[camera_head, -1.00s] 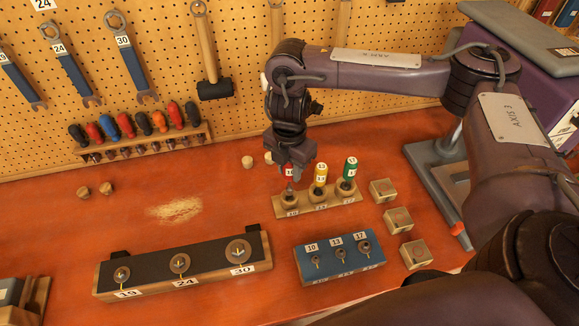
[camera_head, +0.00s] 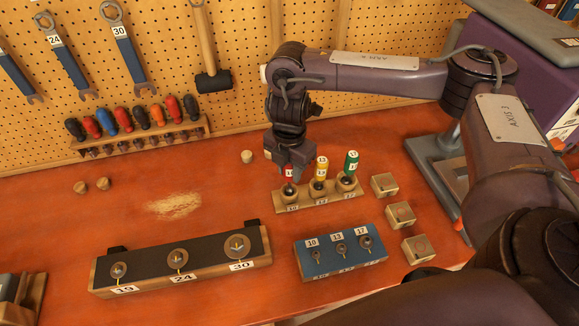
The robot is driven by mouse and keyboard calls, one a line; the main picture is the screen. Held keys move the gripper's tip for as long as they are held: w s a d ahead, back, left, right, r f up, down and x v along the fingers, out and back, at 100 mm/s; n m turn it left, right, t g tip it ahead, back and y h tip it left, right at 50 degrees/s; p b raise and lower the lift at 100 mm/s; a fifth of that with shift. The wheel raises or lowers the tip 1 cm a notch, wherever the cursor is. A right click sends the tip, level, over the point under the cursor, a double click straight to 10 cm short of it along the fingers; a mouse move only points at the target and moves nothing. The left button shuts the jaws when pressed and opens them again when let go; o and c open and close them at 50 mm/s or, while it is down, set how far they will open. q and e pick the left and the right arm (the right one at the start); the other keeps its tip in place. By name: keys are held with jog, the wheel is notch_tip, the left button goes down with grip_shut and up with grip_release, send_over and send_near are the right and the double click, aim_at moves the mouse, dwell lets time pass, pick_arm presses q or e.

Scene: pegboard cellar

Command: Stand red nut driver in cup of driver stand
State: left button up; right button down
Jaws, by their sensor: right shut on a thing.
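The red nut driver (camera_head: 289,174) is upright in my right gripper (camera_head: 290,170), which is shut on its handle and points down. It is at the left cup of the wooden driver stand (camera_head: 320,200). Its lower end is at the cup, but I cannot tell how deep it sits, as the gripper hides much of the handle. A yellow driver (camera_head: 321,168) and a green driver (camera_head: 351,164) stand in the middle and right cups. My left gripper is not in view.
A blue block (camera_head: 340,254) with small fittings lies in front of the stand. Several wooden blocks (camera_head: 400,215) are to its right. A black-topped rack (camera_head: 205,250) with discs is at front left. Screwdrivers (camera_head: 142,120) hang along the pegboard. The left middle table is mostly clear.

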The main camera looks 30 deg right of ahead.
jog(key=shift+f+b, duration=0.65)
jog(key=shift+f, duration=0.45)
jog(key=c, duration=1)
grip_release()
